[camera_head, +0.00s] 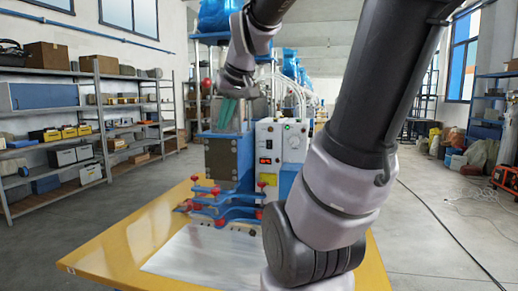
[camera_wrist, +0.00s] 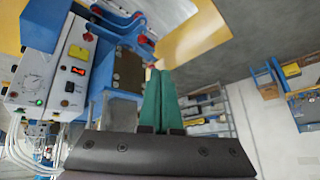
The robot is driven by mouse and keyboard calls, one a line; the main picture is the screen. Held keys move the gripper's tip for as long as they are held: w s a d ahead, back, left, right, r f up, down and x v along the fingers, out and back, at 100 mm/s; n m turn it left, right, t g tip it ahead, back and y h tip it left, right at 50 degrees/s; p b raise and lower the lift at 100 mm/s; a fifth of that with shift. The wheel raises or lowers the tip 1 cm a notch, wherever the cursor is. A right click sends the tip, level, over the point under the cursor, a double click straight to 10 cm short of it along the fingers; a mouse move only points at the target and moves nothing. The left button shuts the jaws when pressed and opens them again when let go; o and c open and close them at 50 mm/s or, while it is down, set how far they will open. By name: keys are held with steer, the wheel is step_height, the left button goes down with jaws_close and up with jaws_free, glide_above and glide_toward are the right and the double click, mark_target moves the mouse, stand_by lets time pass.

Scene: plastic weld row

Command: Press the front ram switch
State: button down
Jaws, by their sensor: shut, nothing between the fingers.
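The welding machine's white control box (camera_head: 281,150) stands on the yellow table, just right of my gripper in the head view. Its panel shows a red lit switch (camera_head: 265,161), also seen in the wrist view (camera_wrist: 78,71), with a black switch (camera_wrist: 70,87) beside it. I cannot read which one is the front ram switch. My gripper (camera_head: 224,122) has green fingers, shut and empty, pointing down above the grey block of the press. In the wrist view the fingertips (camera_wrist: 159,72) are together, right of the panel and apart from it.
The grey press block (camera_head: 230,160) and blue clamps with red knobs (camera_head: 218,205) sit close below and in front of the fingers. The yellow table (camera_head: 115,255) carries a pale sheet (camera_head: 200,258). White hoses (camera_head: 292,92) rise behind the box. Shelves (camera_head: 70,125) line the left wall.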

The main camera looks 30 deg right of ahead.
mark_target(270, 144)
steer(key=w+d+f+n+h, duration=0.15)
steer(key=w+d+n, duration=0.35)
steer(key=w+d, duration=0.9)
steer(key=w+d+f+n, duration=0.2)
steer(key=w+d, duration=0.1)
steer(key=d, duration=0.5)
steer(key=w+d+f+n, duration=0.2)
steer(key=w+d+f, duration=0.1)
steer(key=d, duration=0.5)
steer(key=shift+w, duration=0.2)
steer(key=x, duration=0.4)
steer(key=d+x, duration=0.1)
steer(key=x, duration=0.2)
steer(key=w+d+r+x, duration=0.1)
steer(key=x, duration=0.3)
steer(key=shift+w+f, duration=0.25)
steer(key=shift+w, duration=0.05)
steer(key=shift+w+d, duration=0.3)
